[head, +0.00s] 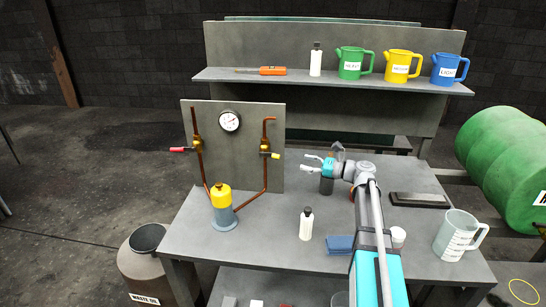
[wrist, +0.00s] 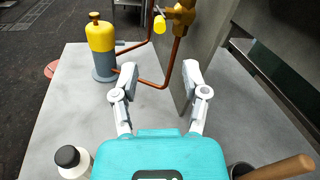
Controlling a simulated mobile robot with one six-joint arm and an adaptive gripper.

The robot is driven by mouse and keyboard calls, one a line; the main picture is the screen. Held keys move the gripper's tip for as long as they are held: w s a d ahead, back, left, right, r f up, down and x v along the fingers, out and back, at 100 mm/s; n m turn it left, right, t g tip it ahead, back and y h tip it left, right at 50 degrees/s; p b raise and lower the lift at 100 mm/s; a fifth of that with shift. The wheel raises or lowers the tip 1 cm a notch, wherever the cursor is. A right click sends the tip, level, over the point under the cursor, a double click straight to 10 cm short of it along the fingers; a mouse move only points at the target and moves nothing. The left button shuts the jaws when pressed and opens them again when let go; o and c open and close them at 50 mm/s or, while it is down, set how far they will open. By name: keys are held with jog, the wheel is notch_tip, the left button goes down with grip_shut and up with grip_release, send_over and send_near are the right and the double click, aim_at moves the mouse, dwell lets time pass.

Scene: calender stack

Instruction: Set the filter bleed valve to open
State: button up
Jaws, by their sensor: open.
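Two brass valves sit on copper pipes on the grey panel (head: 240,165). The left valve (head: 197,144) has a red handle (head: 180,149) pointing left. The right valve (head: 265,146) has a yellow handle (head: 276,156) pointing right. No label shows which is the filter bleed valve. The yellow-topped filter canister (head: 221,207) stands below, joined to the pipes. My gripper (head: 310,163) is open and empty, right of the yellow handle and apart from it. In the wrist view the yellow handle (wrist: 160,23) and its brass valve (wrist: 183,14) show beyond the open fingers (wrist: 158,80).
A white bottle (head: 306,224), blue cloth-like block (head: 340,245) and clear jug (head: 459,235) stand on the bench (head: 270,250). A wooden-handled tool (wrist: 280,168) is close to my gripper's right. A shelf (head: 330,79) with jugs is behind. The gap before the yellow handle looks clear.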

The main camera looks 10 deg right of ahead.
aim_at(270, 156)
jog(key=x, duration=1.2)
jog(key=shift+w+a, duration=0.2)
jog(key=shift+a, duration=0.05)
jog(key=shift+c, duration=0.2)
grip_shut()
